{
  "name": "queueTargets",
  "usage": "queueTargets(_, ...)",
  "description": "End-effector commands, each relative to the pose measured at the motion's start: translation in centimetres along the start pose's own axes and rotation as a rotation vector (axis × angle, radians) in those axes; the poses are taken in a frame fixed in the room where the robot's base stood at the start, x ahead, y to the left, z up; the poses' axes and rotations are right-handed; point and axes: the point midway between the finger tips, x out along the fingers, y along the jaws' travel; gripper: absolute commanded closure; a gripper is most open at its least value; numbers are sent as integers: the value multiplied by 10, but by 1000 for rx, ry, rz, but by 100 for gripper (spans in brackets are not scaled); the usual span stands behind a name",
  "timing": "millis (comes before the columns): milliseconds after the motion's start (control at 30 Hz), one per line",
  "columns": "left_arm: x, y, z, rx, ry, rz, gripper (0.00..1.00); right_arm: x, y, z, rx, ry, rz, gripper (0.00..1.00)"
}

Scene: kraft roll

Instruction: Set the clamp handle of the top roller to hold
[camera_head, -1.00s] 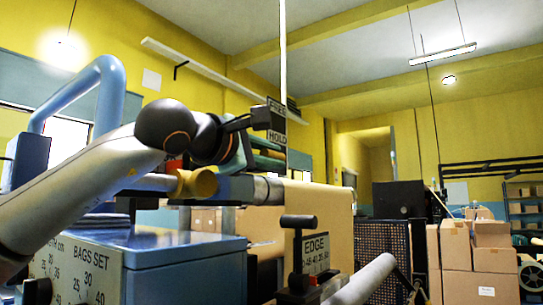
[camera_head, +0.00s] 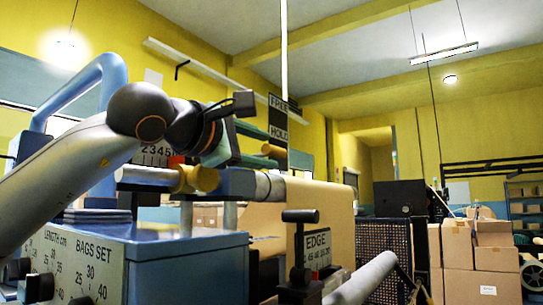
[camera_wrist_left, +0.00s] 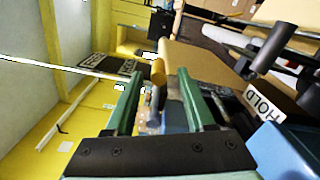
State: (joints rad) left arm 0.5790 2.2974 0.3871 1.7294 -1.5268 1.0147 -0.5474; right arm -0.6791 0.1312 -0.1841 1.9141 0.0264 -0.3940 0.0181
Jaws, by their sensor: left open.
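The FREE/HOLD plate (camera_head: 278,117) of the top roller is black and white and stands upright behind my left gripper in the head view. A tan, rounded grip (camera_head: 271,150), which looks like the clamp handle's end, is just below the plate. My left gripper (camera_head: 279,153) is open, with one green finger above the tan grip and one below. In the left wrist view the tan grip (camera_wrist_left: 158,72) shows between the open fingertips (camera_wrist_left: 158,76). Whether either finger touches it I cannot tell. The handle's lower part is mostly hidden. My right gripper is not in view.
A brown paper roll (camera_head: 325,210) lies right of the gripper. The blue BAGS SET box (camera_head: 180,265) is below my left arm. Cardboard boxes (camera_head: 470,255) are stacked at right.

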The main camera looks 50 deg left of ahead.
Motion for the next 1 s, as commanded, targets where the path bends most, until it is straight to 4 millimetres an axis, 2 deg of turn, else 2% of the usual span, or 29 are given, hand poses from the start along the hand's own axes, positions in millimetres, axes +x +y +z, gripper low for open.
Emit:
queueTargets(33, -14, -1, 0, -1, -2, 6, 45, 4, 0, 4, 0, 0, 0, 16)
queueTargets(200, -51, -1, 0, 0, -1, 5, 45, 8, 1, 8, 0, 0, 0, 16)
queueTargets(400, -81, -1, 0, 0, 0, 1, 45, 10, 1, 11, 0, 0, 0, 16)
queueTargets(600, -91, -1, 0, -1, -1, -1, 45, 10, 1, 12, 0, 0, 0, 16)
queueTargets(1000, -91, -1, 0, -1, 0, -2, 45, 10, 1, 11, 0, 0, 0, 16)
